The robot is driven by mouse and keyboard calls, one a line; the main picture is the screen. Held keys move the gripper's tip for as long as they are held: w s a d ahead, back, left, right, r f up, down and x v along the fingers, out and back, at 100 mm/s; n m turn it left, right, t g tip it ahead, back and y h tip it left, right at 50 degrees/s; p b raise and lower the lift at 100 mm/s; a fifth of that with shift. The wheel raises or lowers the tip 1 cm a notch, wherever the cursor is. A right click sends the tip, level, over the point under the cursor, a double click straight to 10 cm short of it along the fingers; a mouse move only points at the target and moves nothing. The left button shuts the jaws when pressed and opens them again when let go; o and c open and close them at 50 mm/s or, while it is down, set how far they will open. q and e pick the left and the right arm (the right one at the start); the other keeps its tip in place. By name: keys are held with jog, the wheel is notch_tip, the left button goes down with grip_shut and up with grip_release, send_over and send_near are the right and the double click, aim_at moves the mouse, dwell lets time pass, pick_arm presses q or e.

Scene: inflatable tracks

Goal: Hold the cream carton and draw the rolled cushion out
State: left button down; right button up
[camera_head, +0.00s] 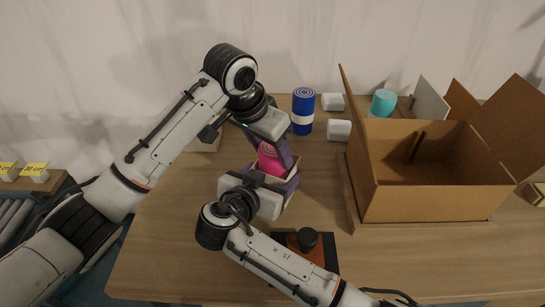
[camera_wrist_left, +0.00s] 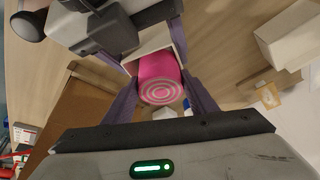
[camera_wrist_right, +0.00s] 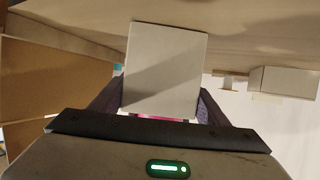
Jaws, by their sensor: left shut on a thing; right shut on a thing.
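My left gripper (camera_head: 271,148) is shut on the cushion from above. My right gripper (camera_head: 272,184) is shut on the carton below it. The cushion's lower part is hidden inside the carton.
A large open cardboard box (camera_head: 420,205) stands at the right with flaps raised. A blue roll (camera_head: 303,112) and small white blocks (camera_head: 339,130) stand behind the grippers. A teal roll (camera_head: 384,102) is behind the box. A black knob (camera_head: 308,239) is near the front.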

pick_arm(q)
notch_tip(320, 180, up, 10)
jog(key=shift+f, duration=0.15)
pick_arm(e)
jog(key=o, duration=1.1)
jog(key=shift+r, duration=0.1)
